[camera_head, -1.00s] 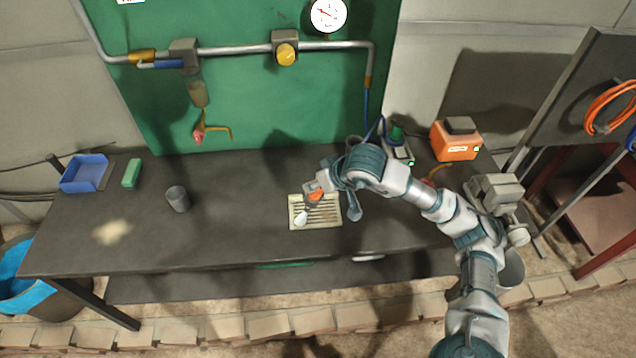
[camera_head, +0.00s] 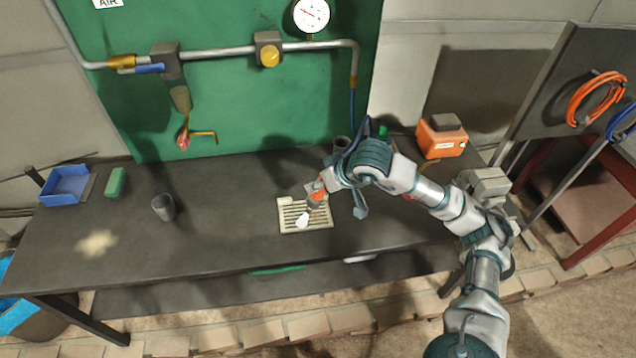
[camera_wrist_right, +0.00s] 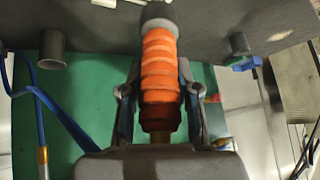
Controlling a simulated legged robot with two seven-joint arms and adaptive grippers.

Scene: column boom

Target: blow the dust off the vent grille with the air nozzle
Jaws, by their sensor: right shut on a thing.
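The vent grille (camera_head: 292,222) is a cream slatted plate lying on the dark bench. My right gripper (camera_head: 318,194) is above the grille's upper right part, shut on the air nozzle. The air nozzle (camera_head: 315,198) is orange with a grey end and points down and left over the grille. A pale white patch shows at its tip. In the right wrist view the ribbed orange nozzle (camera_wrist_right: 160,75) sits between the two fingers. I cannot tell how much dust lies on the slats. My left gripper is not in view.
A grey cup (camera_head: 163,208), a green block (camera_head: 116,182) and a blue bin (camera_head: 66,186) stand on the left of the bench (camera_head: 220,235). A pale dusty patch (camera_head: 96,243) lies at front left. An orange box (camera_head: 441,140) stands at back right.

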